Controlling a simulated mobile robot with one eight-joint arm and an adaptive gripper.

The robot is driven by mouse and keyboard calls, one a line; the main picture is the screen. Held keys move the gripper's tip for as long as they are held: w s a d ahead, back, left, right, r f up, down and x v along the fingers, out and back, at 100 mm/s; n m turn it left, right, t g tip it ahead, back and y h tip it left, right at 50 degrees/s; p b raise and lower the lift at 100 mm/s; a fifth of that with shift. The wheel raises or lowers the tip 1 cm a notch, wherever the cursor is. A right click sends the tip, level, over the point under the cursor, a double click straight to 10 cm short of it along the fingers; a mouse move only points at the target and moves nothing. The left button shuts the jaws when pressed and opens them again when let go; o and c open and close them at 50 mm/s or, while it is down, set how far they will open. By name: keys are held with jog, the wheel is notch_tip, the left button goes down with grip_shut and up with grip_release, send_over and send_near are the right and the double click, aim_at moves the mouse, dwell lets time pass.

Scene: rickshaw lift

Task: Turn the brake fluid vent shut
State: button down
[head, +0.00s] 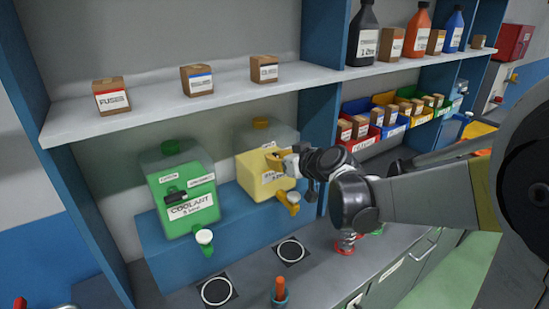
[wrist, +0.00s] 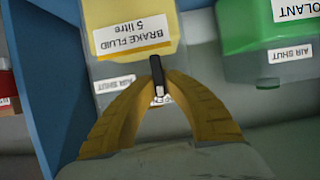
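The brake fluid container (head: 255,180) is a yellow-filled clear tank on the blue shelf step, and it shows upside down in the wrist view (wrist: 125,15). Its vent (wrist: 157,75) is a black lever standing roughly lengthwise up the wrist picture. My gripper (head: 277,156) is at the front of the tank; in the wrist view its yellow fingers (wrist: 159,77) meet on either side of the lever and appear shut on it. An "AIR SHUT" label (wrist: 114,84) is left of the lever there. The other label is mostly hidden behind the fingers. The head view hides the lever.
The green coolant tank (head: 182,190) stands to the left, with its own black lever (head: 177,197) lying sideways. A yellow tap (head: 289,203) sits below the brake fluid tank. A shelf (head: 210,100) with small boxes runs above. A blue upright (head: 318,80) is close on the right.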

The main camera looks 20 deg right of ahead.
dwell(0.4)
jog(key=m+y, duration=0.1)
jog(key=m+b, duration=0.1)
jog(key=shift+w+d+f+m+y, duration=0.1)
jog(key=shift+d+f+m+y, duration=0.05)
jog(key=shift+d+m+y, duration=0.2)
jog(key=shift+w+d+f+m+t+y+b, duration=0.1)
jog(key=shift+f+m+t+y+b, duration=0.1)
jog(key=shift+m+y+b, duration=1.3)
jog(key=shift+d+f+m+t+y+b, duration=0.15)
jog(key=shift+m+y+b, duration=0.55)
jog(key=shift+m, duration=1.35)
jog(key=shift+w+d+f+m+t+y+b, duration=0.15)
jog(key=shift+m+y+b, duration=0.6)
jog(key=shift+m+b, duration=0.9)
jog(key=shift+s+a+m, duration=0.1)
jog(key=shift+m, duration=0.25)
jog(key=c, duration=1.5)
grip_release()
jog(key=shift+o, duration=0.2)
